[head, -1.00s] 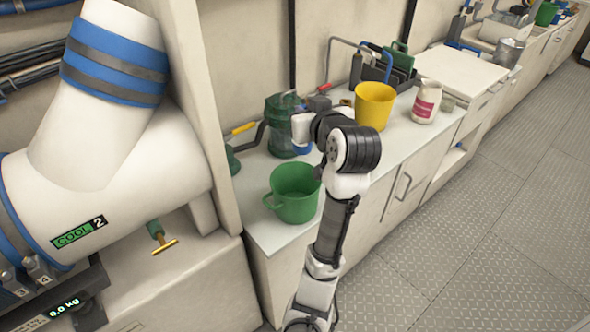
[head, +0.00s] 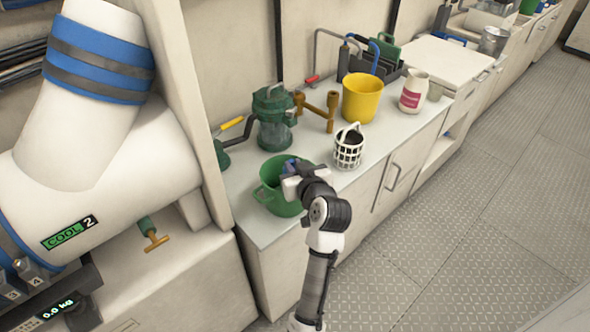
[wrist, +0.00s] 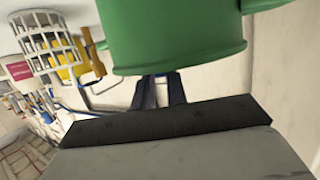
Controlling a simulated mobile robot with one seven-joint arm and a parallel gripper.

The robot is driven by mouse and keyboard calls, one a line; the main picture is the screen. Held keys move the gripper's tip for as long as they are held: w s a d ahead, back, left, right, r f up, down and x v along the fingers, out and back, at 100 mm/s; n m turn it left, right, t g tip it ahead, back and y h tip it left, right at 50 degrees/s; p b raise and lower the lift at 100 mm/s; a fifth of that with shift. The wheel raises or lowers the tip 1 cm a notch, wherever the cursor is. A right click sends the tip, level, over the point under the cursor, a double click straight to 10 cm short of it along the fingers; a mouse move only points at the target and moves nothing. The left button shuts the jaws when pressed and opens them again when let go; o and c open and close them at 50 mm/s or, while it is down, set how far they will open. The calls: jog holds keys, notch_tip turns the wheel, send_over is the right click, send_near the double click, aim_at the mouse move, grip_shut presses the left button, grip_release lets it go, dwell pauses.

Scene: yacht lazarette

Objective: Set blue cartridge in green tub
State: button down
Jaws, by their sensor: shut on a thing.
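The green tub (head: 268,194) stands upright on the near end of the counter in the head view. My gripper (head: 292,170) is at its right rim, with the jaws over the mouth. It is shut on the blue cartridge (head: 290,164), of which only a small blue part shows at the tub's mouth. The rest of the cartridge is hidden by my gripper and the tub. In the wrist view the green tub (wrist: 175,30) fills the top middle, and my gripper's dark fingers (wrist: 162,90) pass out of sight behind its edge. I cannot tell whether the cartridge touches the tub's bottom.
A green pump-like strainer (head: 273,120) stands behind the tub. A white basket (head: 348,150) is to the right, with a yellow bucket (head: 361,98), a brass fitting (head: 331,108) and a white bottle (head: 414,92) farther along. Bare counter lies between tub and basket.

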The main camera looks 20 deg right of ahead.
jog(key=shift+f, duration=0.6)
jog(key=shift+f, duration=0.25)
jog(key=c, duration=1.4)
grip_release()
jog(key=shift+r, duration=0.1)
jog(key=b+v, duration=0.2)
jog(key=v, duration=1)
jog(key=shift+r, duration=0.2)
